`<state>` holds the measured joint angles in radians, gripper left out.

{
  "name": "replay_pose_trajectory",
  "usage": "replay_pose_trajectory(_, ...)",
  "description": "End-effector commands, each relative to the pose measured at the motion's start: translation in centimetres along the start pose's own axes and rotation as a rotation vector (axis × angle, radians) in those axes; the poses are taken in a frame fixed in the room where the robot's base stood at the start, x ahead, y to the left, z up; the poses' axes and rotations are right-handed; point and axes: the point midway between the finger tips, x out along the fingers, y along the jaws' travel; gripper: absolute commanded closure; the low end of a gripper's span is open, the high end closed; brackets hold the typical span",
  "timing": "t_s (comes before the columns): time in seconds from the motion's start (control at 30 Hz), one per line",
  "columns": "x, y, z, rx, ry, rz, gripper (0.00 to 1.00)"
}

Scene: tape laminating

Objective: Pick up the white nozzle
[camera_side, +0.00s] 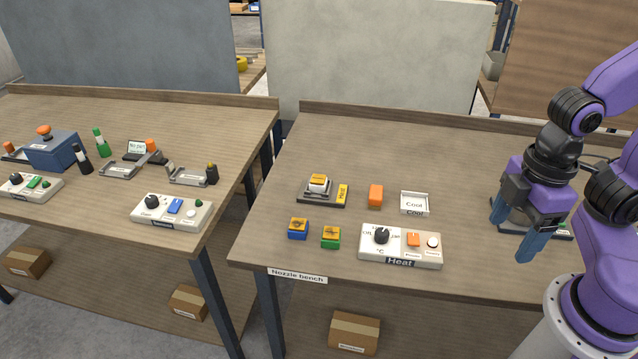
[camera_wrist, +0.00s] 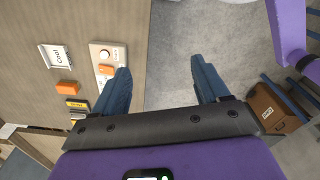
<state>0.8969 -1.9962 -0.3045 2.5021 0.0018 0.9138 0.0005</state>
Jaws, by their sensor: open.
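My gripper (camera_side: 517,225) is open and empty, with blue fingers pointing down at the right side of the bench, well to the right of the Heat pad. In the wrist view the spread fingers (camera_wrist: 160,65) have nothing between them; the grey floor shows beyond.
A white Cool tray (camera_side: 414,211), an orange block (camera_side: 376,195), a blue block (camera_side: 298,231), a green block (camera_side: 331,240) and the Heat control box (camera_side: 365,251) stand near the pad. A dark flat fixture (camera_side: 562,232) is partly hidden behind my gripper. The back of the bench is clear.

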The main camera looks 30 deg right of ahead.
Motion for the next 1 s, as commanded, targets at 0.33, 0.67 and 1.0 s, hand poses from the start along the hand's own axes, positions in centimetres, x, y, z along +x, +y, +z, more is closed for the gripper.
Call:
replay_pose_trajectory(0.33,-0.7,1.0,-2.2,0.016,-0.001,0.001,0.26)
replay_pose_trajectory(0.67,-3.1,7.7,-12.7,0.091,-0.009,0.006,0.26)
replay_pose_trajectory(1.0,-3.9,17.4,-21.4,0.169,-0.019,0.008,0.26)
